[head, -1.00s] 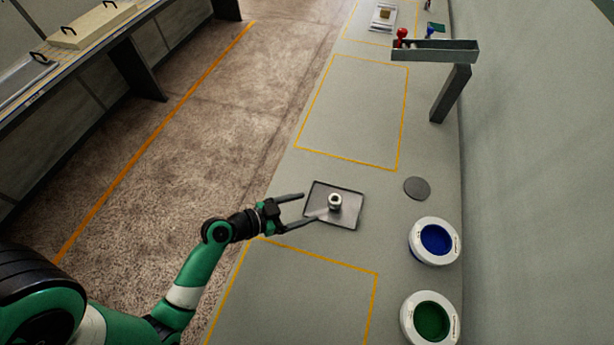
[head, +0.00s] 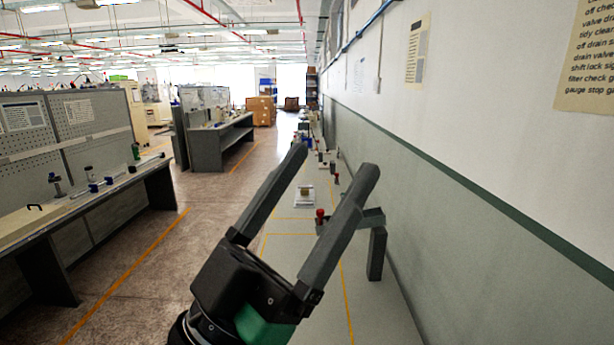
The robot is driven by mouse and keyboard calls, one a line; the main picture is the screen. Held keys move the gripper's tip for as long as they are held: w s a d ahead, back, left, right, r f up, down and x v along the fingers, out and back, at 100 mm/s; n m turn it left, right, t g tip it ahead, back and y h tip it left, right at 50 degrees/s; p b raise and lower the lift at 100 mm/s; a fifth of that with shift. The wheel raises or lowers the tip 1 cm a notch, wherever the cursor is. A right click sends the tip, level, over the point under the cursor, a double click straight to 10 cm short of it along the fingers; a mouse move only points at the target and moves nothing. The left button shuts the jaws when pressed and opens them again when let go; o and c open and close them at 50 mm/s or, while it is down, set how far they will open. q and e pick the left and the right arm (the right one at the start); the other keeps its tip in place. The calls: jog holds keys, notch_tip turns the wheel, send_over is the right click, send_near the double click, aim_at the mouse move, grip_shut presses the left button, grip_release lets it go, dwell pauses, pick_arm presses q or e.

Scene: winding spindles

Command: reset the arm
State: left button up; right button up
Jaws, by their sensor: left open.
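My left gripper (head: 335,160) is large in the foreground of the head view. Its two long grey fingers point up and away, spread apart, and nothing is between them. It is raised in front of the long grey bench (head: 292,300) and hides part of the bench top. My right gripper is not in view.
A grey stand (head: 376,253) with a red-topped object (head: 320,215) is on the bench, partly behind a finger. A white plate with a small brownish block (head: 305,194) lies farther along. The wall (head: 480,270) borders the bench on the right. An open aisle floor (head: 205,225) runs left, beside another workbench (head: 95,208).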

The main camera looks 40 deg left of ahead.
pick_arm(q)
notch_tip(320, 180, up, 33)
jog(key=s+p, duration=0.1)
jog(key=p, duration=3)
jog(key=shift+s+d+n+t, duration=0.15)
jog(key=shift+s+n+t, duration=0.15)
jog(key=shift+s, duration=0.05)
jog(key=shift+r, duration=0.1)
